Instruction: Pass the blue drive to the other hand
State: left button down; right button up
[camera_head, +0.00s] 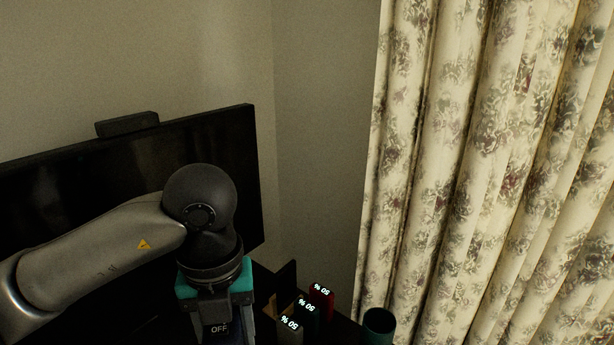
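My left arm comes in from the left, and my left gripper (217,325) points down at the bottom edge of the picture. Small blocks with lit "50 %" displays stand just right of the gripper: a red one (322,301), a dark teal one (309,316) and a greyish one (290,331). My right gripper is not in view.
A large black screen (120,180) stands behind my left arm. A dark green cup (379,326) stands right of the blocks, near the floral curtain (480,170). A black upright panel (287,281) is behind the blocks. The dark surface below is mostly out of view.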

pick_arm(q)
jog(key=m, duration=0.4)
jog(key=shift+w+a+r, duration=0.2)
jog(key=shift+a, duration=0.1)
jog(key=m, duration=0.6)
jog(key=shift+w+a+r, duration=0.2)
jog(key=shift+a+r, duration=0.05)
jog(key=shift+a, duration=0.1)
jog(key=a+r+m, duration=0.1)
jog(key=m, duration=0.8)
jog(key=w+a+m, duration=0.1)
jog(key=m, duration=0.9)
jog(key=w+a+r+m, duration=0.1)
jog(key=m, duration=0.8)
jog(key=shift+a+r, duration=0.25)
jog(key=shift+r, duration=0.05)
